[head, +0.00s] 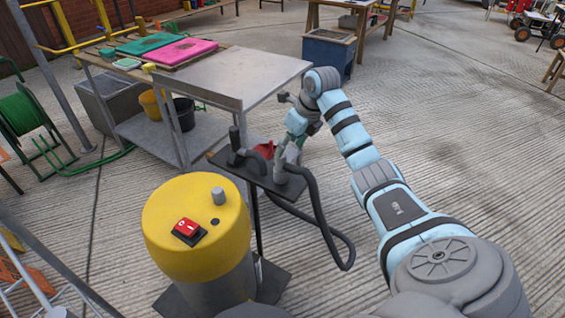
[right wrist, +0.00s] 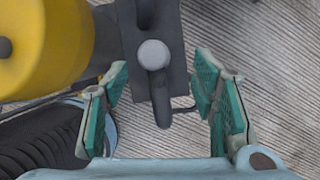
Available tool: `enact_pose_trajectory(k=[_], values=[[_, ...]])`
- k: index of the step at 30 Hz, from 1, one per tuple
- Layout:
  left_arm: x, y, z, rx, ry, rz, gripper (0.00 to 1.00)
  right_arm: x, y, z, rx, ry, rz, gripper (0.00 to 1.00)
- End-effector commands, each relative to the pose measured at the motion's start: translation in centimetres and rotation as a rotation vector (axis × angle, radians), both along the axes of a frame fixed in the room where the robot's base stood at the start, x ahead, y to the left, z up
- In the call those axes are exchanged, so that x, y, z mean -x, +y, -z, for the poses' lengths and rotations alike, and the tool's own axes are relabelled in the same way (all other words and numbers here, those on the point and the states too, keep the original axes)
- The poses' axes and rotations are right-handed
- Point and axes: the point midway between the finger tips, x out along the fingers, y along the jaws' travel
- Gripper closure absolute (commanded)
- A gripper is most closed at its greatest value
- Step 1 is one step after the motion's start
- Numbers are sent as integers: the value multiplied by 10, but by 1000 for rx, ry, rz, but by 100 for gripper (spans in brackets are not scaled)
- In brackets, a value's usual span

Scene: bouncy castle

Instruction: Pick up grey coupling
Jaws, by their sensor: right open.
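A grey round-topped piece, which I take for the grey coupling (right wrist: 153,55), shows in the right wrist view on a dark grey body. It lies just ahead of my right gripper (right wrist: 160,90), in line with the gap between its fingers. The teal-padded fingers are open, with nothing held. In the head view my right gripper (head: 290,150) is over the small dark stand (head: 258,180), hiding part of what is on it. I cannot tell whether any finger touches the coupling. My left gripper is not in view.
A dark hose (head: 328,225) loops down from the stand. A yellow-topped drum (head: 170,215) with a red switch (head: 186,228) stands in front left. A dark grey upright piece (head: 235,140) and a red item (head: 265,149) are on the stand. A metal table (head: 245,75) stands behind.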

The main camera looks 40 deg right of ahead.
Motion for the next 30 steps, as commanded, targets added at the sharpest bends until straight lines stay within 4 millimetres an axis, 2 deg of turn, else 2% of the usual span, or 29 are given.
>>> enact_pose_trajectory(k=[3, 9, 17, 26, 30], values=[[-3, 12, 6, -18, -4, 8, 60, -5, 3, 15, -2, -1, -2, 47], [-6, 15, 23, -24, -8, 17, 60, -19, 11, 50, -2, 0, -1, 47], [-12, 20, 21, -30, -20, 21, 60, -22, 10, 54, 0, -1, -1, 47], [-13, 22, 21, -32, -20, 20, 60, -22, 10, 54, 0, -1, -1, 94], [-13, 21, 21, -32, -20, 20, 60, -22, 10, 54, 0, -1, -1, 96]])
